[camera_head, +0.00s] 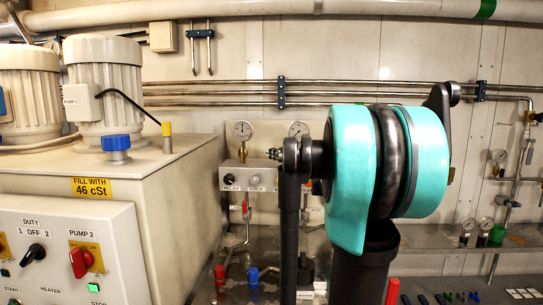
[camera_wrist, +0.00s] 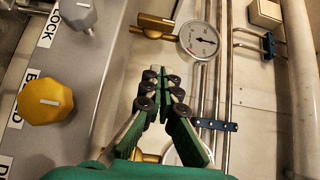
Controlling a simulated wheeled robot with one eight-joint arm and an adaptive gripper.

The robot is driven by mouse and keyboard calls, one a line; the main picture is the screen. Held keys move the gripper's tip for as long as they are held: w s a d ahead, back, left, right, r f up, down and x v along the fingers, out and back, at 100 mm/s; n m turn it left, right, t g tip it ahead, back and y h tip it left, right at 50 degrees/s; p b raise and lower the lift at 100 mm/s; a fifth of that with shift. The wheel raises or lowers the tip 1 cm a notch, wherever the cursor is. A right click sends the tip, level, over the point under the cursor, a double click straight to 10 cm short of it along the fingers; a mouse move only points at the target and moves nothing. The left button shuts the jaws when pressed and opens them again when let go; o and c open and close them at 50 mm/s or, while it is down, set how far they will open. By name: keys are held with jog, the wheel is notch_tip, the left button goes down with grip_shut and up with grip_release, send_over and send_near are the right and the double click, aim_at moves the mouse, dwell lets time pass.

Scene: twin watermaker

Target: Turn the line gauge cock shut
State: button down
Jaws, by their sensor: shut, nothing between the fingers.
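In the wrist view my gripper (camera_wrist: 162,76) has green fingers with black joints. Its fingertips are together, with nothing between them. Just beyond the tips is a white-faced pressure gauge (camera_wrist: 199,40) with a dark pointer. A brass fitting (camera_wrist: 155,25) lies beside the gauge, to its left, apart from the fingertips. I cannot tell for sure whether this fitting is the line gauge cock, or how its handle stands. In the head view my arm hides most of the gripper. A gauge (camera_head: 242,130) and another gauge (camera_head: 298,129) show on the wall there.
A panel with a yellow knob (camera_wrist: 55,101) and a grey knob (camera_wrist: 78,14) runs close left of my gripper. Steel pipes (camera_wrist: 225,95) with a blue clamp (camera_wrist: 216,125) run on the right. In the head view a control cabinet (camera_head: 75,250) stands at left.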

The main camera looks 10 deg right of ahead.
aim_at(242, 154)
jog(key=x, duration=0.6)
jog(key=shift+w+a, duration=0.25)
jog(key=shift+w, duration=0.1)
jog(key=shift+w+a, duration=0.2)
jog(key=shift+a, duration=1)
jog(key=shift+w+a, duration=0.25)
jog(key=shift+a, duration=0.35)
